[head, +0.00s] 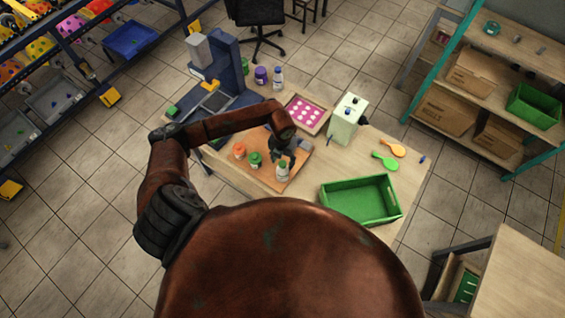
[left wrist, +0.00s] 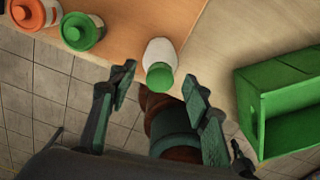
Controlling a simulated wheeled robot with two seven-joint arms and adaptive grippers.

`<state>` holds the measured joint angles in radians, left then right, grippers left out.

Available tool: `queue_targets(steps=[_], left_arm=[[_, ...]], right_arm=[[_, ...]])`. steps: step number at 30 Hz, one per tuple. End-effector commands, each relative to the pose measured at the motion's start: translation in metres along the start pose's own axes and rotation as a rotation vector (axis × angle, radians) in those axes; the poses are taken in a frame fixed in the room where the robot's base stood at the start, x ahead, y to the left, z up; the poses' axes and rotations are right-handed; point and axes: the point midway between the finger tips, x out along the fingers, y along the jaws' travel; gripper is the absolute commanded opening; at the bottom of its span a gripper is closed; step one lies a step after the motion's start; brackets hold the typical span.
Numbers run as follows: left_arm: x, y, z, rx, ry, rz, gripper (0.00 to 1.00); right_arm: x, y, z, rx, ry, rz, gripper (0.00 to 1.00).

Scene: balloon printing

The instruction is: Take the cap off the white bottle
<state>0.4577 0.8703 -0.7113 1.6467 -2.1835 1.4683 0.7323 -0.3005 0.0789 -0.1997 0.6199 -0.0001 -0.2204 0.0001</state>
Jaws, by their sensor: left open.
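The white bottle (head: 282,173) with a green cap stands upright on the brown board (head: 222,166) on the table. In the left wrist view the bottle (left wrist: 161,53) shows with its green cap (left wrist: 159,76) toward the camera, seated on it. My left gripper (head: 283,158) is right by the bottle in the head view. In the left wrist view my left gripper (left wrist: 160,84) has its fingers spread on either side of the cap, not touching it, with nothing held. My right gripper is not in view.
An orange jar (head: 239,151) and a green-lidded jar (head: 255,160) stand left of the bottle on the board. A green crate (head: 362,222) lies to the right.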

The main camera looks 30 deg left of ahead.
Motion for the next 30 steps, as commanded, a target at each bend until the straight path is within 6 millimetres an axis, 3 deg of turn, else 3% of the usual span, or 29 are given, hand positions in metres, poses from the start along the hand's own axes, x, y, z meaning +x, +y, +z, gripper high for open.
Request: queue_targets(steps=[4,16,30], left_arm=[[0.0002,0.0,0.0,0.0,0.0,0.0,0.45],[-0.0003,-0.0001,0.0001,0.0,0.0,0.0,0.17],[-0.0083,0.0003,0.0011,0.001,-0.003,0.0,0.17]], right_arm=[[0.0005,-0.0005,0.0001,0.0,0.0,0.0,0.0],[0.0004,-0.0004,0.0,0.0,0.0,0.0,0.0],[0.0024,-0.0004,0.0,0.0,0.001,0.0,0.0]])
